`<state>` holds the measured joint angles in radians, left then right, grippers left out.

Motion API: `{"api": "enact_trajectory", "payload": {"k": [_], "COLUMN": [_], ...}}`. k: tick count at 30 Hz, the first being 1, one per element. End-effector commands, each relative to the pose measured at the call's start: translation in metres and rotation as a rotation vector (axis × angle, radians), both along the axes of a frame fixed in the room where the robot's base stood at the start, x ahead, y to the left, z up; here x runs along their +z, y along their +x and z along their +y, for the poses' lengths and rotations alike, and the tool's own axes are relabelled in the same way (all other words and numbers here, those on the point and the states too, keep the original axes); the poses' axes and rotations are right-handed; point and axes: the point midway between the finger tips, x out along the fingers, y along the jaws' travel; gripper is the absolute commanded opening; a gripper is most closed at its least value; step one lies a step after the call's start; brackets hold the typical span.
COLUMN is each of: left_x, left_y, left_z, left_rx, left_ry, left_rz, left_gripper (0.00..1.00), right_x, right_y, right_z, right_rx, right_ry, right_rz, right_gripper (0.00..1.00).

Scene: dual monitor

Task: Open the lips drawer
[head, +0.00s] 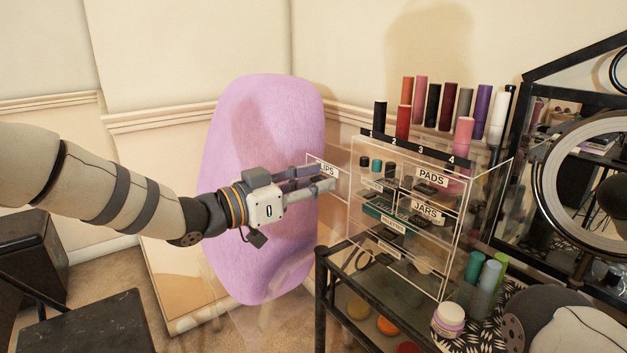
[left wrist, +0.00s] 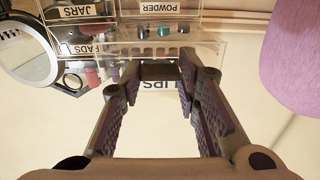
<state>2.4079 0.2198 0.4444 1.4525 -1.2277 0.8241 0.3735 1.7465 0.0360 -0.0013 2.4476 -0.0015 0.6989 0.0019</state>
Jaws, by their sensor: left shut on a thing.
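The clear organizer (head: 400,272) stands on a black cart. The clear lips drawer, with its white LIPS label (head: 327,168), is at the organizer's upper left. My left gripper (head: 328,178) reaches it from the left and is shut on the lips drawer at its front. The left wrist view shows the LIPS label (left wrist: 168,85) upside down between the fingers. The fingers hide part of the drawer front, and the exact grip point is hard to see. The drawer front stands out to the left of the organizer body; how far it is open is unclear. My right gripper is not in view.
Other drawers carry PADS (head: 432,178), JARS (head: 426,210) and POWDER (left wrist: 160,7) labels. Several upright tubes (head: 433,105) stand on the organizer's top. A ring-lit mirror (head: 548,190) is at right. A purple rounded object (head: 262,110) stands behind my left gripper.

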Motion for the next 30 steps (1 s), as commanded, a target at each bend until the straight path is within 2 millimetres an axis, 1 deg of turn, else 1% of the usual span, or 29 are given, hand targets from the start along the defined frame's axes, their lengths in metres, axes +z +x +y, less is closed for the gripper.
{"api": "enact_trajectory", "payload": {"k": [11,12,13,14,23,26,30], "left_x": [0.0,-0.001,-0.001,0.0,0.0,0.0,0.001], "left_y": [0.0,0.0,0.0,0.0,-0.001,-0.008,-0.031], "left_z": [-0.001,-0.001,-0.001,-0.001,0.001,0.013,0.044], "left_rx": [-0.001,-0.001,-0.001,-0.001,0.0,0.002,0.002], "left_ry": [-0.001,-0.001,-0.001,-0.001,-0.001,0.0,-0.003], "left_rz": [0.002,0.002,0.002,0.002,0.0,0.001,0.001], "left_gripper": [0.0,0.39,0.45,0.5,0.5,0.5,0.5], "right_x": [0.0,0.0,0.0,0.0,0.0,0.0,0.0], "right_y": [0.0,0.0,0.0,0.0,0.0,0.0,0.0], "right_z": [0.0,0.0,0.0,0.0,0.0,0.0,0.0], "right_rx": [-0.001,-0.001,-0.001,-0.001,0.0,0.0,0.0], "right_ry": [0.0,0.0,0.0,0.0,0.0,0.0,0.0], "right_rz": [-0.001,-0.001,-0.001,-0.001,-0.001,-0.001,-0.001], "right_gripper": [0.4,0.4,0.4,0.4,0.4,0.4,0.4]}}
